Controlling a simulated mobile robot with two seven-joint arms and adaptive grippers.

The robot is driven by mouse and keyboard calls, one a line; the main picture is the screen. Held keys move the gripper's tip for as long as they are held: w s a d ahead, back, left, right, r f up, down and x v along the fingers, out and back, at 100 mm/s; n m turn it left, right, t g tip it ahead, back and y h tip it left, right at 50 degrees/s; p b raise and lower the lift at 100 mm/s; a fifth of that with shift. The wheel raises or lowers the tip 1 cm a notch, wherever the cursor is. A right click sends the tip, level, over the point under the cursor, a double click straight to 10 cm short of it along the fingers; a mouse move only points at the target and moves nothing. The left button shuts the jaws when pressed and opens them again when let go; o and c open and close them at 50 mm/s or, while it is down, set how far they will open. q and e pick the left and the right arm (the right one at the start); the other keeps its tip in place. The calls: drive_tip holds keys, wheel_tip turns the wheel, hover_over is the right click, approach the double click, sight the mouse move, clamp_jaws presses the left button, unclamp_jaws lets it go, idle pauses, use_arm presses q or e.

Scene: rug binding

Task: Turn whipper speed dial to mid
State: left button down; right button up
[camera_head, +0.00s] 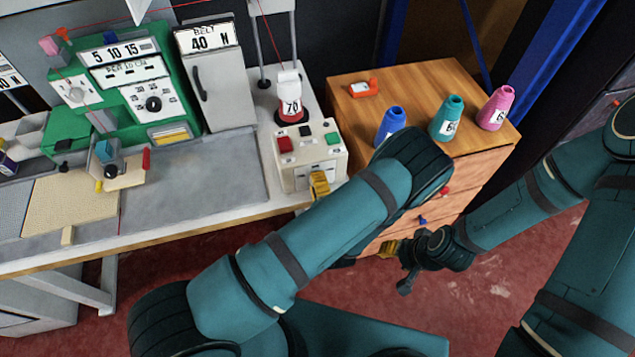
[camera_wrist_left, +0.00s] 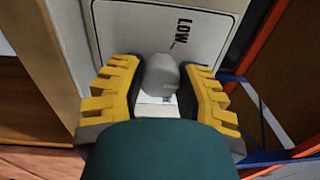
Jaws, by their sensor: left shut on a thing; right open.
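The speed dial (camera_wrist_left: 160,75) is a rounded grey knob on a pale panel in the left wrist view. The word LOW (camera_wrist_left: 184,30) is printed on the panel beyond it, with a short dark line between the word and the knob. My left gripper (camera_wrist_left: 158,88) has its yellow ridged fingers on either side of the knob and is shut on it. In the head view, my left gripper (camera_head: 319,184) is at the front of the white control box (camera_head: 300,178), and the dial is hidden there. My right gripper (camera_head: 396,266) is open and empty, low before the wooden drawer cabinet.
The control box has a red button (camera_head: 285,144) and a green button (camera_head: 332,138) on top. The wooden cabinet (camera_head: 425,85) beside it carries blue, teal and pink cones.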

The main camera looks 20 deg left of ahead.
use_arm(q)
drive_tip(key=shift+a+n, duration=0.1)
drive_tip(key=shift+n, duration=0.2)
drive_tip(key=c, duration=0.5)
unclamp_jaws()
drive_tip(key=v, duration=1.2)
